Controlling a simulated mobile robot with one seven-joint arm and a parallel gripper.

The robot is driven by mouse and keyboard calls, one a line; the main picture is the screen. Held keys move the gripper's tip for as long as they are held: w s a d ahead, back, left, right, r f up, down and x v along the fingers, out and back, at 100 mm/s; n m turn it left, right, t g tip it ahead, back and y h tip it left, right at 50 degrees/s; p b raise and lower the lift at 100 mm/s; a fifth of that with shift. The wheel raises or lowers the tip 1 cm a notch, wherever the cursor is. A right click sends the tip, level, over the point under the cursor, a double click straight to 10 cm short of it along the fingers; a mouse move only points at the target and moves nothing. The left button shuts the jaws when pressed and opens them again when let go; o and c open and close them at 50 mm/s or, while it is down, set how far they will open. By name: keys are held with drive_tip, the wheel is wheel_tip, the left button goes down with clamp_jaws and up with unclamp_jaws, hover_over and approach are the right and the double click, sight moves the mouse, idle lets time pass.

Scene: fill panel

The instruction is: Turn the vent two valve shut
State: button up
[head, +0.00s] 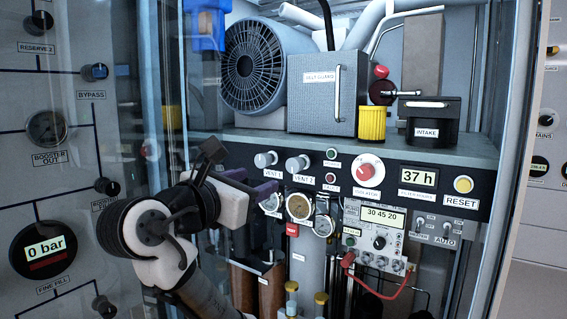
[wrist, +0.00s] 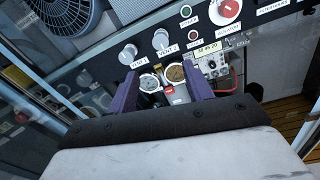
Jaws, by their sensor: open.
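The vent two valve is a pale grey knob (head: 297,164) beside its VENT 2 label on the dark panel strip. In the wrist view the vent two knob (wrist: 161,40) stands ahead of the fingertips, in the upper middle. A like vent one knob (head: 265,159) is just left of it; it also shows in the wrist view (wrist: 127,54). My gripper (head: 258,188) is below and left of the vent two knob. In the wrist view its purple fingers (wrist: 160,82) are spread, with nothing held. The fingers are apart from both knobs.
Round gauges (head: 298,206) sit below the vent knobs. A red isolator knob (head: 367,171) and small buttons are to the right. A glass cabinet door edge (head: 160,100) is left of my arm.

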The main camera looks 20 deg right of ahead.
sight(293, 166)
drive_tip(key=p+x, duration=0.4)
drive_tip(key=x, duration=0.9)
drive_tip(key=shift+w+d, duration=0.1)
drive_tip(key=shift+d, duration=0.2)
drive_tip(key=c, duration=1)
